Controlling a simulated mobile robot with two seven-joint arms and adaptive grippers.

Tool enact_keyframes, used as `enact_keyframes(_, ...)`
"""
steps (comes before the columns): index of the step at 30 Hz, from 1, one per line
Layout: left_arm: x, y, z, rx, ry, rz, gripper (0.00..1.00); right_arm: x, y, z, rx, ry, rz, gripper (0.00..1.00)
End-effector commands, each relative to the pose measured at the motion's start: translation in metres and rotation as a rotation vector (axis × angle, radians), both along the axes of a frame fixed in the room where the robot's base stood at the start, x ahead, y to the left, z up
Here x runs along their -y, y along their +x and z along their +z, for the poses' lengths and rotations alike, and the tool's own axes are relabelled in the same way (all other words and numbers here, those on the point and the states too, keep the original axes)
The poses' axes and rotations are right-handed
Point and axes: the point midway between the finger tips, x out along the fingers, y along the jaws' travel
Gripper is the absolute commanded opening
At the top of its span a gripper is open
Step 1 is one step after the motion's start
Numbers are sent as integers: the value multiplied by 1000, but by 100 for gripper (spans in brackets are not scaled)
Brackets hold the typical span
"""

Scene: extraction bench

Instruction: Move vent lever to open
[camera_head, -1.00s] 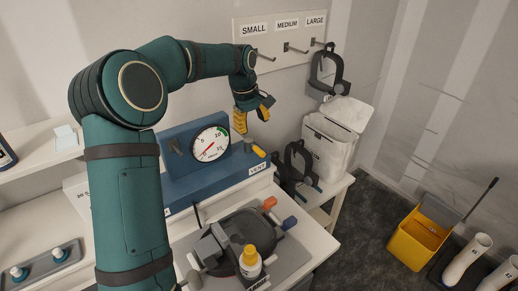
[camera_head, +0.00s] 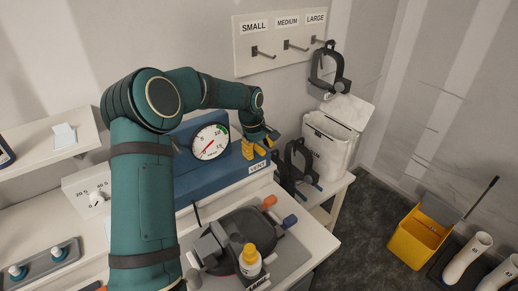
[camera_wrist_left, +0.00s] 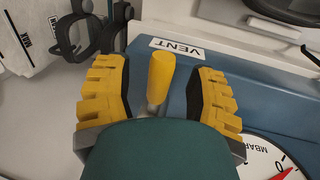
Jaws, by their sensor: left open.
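The vent lever (camera_wrist_left: 160,82) has a yellow grip on a grey metal stem, and it rises from a blue box (camera_wrist_left: 270,100) beside a white VENT label (camera_wrist_left: 178,50). In the left wrist view the lever stands between the two yellow fingers of my left gripper (camera_wrist_left: 158,95), with a gap on each side. My left gripper is open. In the head view my left gripper (camera_head: 262,148) is down at the right end of the blue box (camera_head: 218,182), just above the VENT label (camera_head: 259,167), and it hides the lever. My right gripper is not in view.
A round gauge (camera_head: 210,142) sits on the box close left of the gripper.

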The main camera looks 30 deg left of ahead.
Motion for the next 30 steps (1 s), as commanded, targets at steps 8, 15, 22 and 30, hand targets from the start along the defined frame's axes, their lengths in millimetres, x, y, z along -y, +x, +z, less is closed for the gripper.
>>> enact_keyframes(8, 0, 0, 0, 0, 0, 0, 0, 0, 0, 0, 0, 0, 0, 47)
enact_keyframes(15, 0, 0, 0, -1, 0, -1, 0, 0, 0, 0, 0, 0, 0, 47)
enact_keyframes(22, 2, 1, -1, -2, 0, 17, 0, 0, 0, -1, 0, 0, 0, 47)
enact_keyframes(30, 16, 14, -2, -3, 0, 133, 0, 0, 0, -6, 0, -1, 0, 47)
